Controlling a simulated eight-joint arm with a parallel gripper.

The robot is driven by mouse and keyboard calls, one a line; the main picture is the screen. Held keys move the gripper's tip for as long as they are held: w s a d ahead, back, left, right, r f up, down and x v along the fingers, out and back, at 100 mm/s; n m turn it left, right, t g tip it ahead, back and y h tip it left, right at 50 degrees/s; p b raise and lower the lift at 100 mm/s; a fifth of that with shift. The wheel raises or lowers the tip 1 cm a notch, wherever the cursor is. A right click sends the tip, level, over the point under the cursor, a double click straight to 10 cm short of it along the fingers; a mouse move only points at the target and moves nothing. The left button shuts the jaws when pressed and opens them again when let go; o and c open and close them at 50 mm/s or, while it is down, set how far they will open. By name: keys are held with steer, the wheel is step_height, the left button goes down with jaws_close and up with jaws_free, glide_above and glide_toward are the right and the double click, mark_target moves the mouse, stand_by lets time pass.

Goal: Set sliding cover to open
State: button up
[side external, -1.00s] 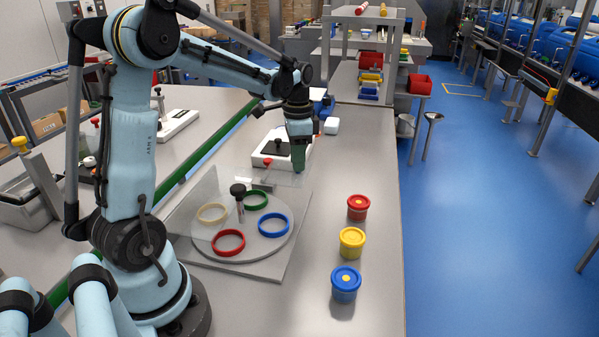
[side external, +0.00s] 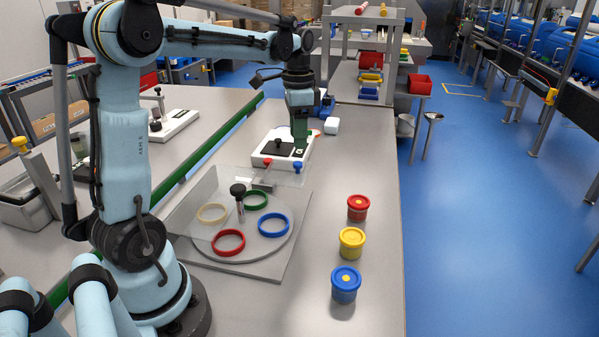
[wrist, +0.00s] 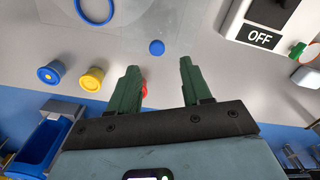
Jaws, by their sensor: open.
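A clear see-through cover (side external: 225,181) stands over a grey round plate on a square base (side external: 272,262). A red knob (side external: 267,162) and a blue knob (side external: 297,167) are at its back edge. How far the cover is slid is hard to tell. My gripper (side external: 300,150) is in the air behind the blue knob, pointing down, by a white switch box. In the wrist view the two green fingers of my gripper (wrist: 158,68) are apart with nothing between them. The blue knob (wrist: 156,47) shows beyond the fingertips, apart from them.
Coloured rings, such as a red ring (side external: 228,242), lie around a black-knobbed post (side external: 238,196). Red (side external: 358,207), yellow (side external: 352,242) and blue (side external: 346,284) tubs stand at right. The white switch box (side external: 265,160) is behind; its label reads OFF in the wrist view.

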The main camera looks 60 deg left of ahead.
steer(key=shift+r, duration=2.85)
steer(key=s+d+f+n+t, duration=0.2)
steer(key=s+d+f+t, duration=0.1)
steer(key=d, duration=0.6)
steer(key=s+d+f+n+t, duration=0.2)
steer(key=s+d+f+t, duration=0.2)
steer(key=d, duration=0.4)
steer(key=shift+s+d+f+n, duration=0.3)
steer(key=shift+s+d+f, duration=0.05)
steer(key=shift+s+f, duration=0.45)
